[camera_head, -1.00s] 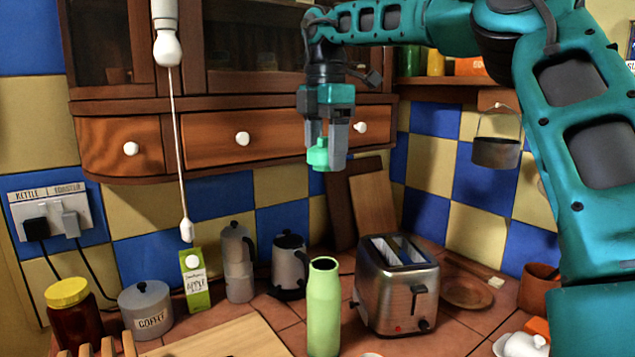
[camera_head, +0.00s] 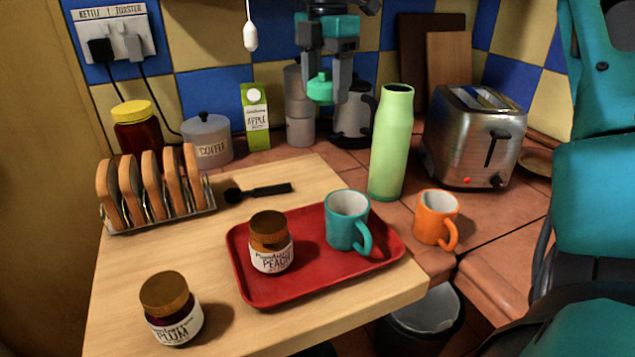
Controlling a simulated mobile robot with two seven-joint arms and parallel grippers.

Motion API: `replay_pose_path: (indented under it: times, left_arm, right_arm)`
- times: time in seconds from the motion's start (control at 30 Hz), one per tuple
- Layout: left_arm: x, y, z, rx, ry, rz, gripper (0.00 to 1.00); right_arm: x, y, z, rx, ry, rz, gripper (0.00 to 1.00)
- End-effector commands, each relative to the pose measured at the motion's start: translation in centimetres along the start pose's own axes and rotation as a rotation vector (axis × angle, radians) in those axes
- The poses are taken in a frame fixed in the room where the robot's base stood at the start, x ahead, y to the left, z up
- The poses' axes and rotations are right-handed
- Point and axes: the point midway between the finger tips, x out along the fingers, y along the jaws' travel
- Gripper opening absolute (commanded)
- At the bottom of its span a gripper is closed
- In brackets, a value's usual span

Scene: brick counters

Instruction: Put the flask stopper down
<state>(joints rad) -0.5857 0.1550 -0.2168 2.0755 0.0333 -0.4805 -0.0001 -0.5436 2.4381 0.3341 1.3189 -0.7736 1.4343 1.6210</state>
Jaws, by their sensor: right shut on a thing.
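The flask stopper (camera_head: 320,88) is a small green-teal piece with a round knob. My right gripper (camera_head: 327,75) is shut on it and holds it in the air, left of the flask's top in the picture. The flask (camera_head: 391,142) is a tall light green bottle standing upright on the tiled counter, with its mouth open. My left gripper is not in view.
A wooden board (camera_head: 219,258) holds a toast rack (camera_head: 160,215), a red tray (camera_head: 318,290) with a teal mug (camera_head: 346,220) and peach jar (camera_head: 271,243), and a plum jar (camera_head: 171,309). An orange mug (camera_head: 434,217) and toaster (camera_head: 474,137) stand right. Bare board lies left of the tray.

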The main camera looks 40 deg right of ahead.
Motion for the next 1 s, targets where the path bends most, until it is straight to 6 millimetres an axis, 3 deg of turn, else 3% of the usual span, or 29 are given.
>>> replay_pose_path:
  times: [0.1,0.4,1.0]
  left_arm:
    - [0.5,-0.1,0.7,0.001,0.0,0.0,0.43]
    - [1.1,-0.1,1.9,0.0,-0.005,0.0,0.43]
    - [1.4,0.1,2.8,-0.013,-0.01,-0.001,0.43]
  right_arm:
    - [3.7,-0.1,0.0,0.0,0.004,-0.006,0.34]
    - [11.1,-0.1,0.0,0.001,0.002,-0.004,0.33]
    - [17.3,-0.1,0.0,0.002,0.001,-0.001,0.33]
